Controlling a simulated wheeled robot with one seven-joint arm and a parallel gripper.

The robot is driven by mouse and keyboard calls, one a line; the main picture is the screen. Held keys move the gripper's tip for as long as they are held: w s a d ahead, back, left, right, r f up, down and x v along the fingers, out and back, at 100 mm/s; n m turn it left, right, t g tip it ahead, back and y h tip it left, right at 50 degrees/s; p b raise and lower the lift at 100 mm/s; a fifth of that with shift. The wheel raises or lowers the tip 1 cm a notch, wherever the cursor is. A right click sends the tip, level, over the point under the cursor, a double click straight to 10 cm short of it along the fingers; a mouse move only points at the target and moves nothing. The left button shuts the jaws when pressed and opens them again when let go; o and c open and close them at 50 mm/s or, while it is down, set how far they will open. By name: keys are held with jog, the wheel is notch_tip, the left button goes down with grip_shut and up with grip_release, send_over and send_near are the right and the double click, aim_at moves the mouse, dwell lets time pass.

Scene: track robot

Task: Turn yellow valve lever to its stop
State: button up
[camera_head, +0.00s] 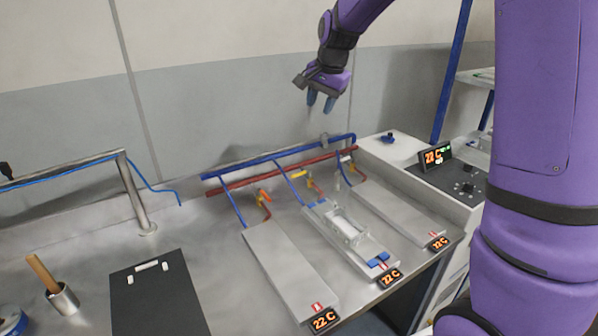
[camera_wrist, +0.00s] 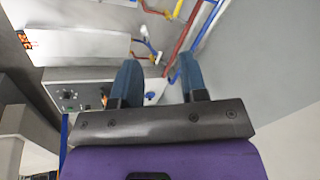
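The yellow valve lever (camera_head: 299,173) is on the middle pipe branch behind the middle grey plate, below the blue and red pipes. It is small in the head view, so its exact angle is hard to tell. My gripper (camera_head: 321,102) is above and behind the pipes, well apart from the lever, with its fingers pointing down. In the wrist view my gripper (camera_wrist: 160,72) shows two blue fingers spread apart with nothing between them. A yellow piece (camera_wrist: 177,9) shows at the top of that view; I cannot tell whether it is the lever.
An orange lever (camera_head: 264,196) is on the left branch. The red pipe (camera_head: 285,171) and blue pipe (camera_head: 270,158) run along the wall. A clear box (camera_head: 347,229) stands on the middle plate. A black board (camera_head: 155,298) lies at left. A control box (camera_head: 455,178) stands at right.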

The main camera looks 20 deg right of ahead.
jog(key=w+f+m, duration=0.3)
jog(key=w+f, duration=0.7)
jog(key=m+g, duration=0.1)
jog(key=m, duration=0.1)
send_near(299, 174)
jog(key=shift+m, duration=0.3)
jog(key=x, duration=0.8)
jog(key=shift+w+f, duration=0.25)
jog(key=shift+c, duration=0.3)
grip_shut()
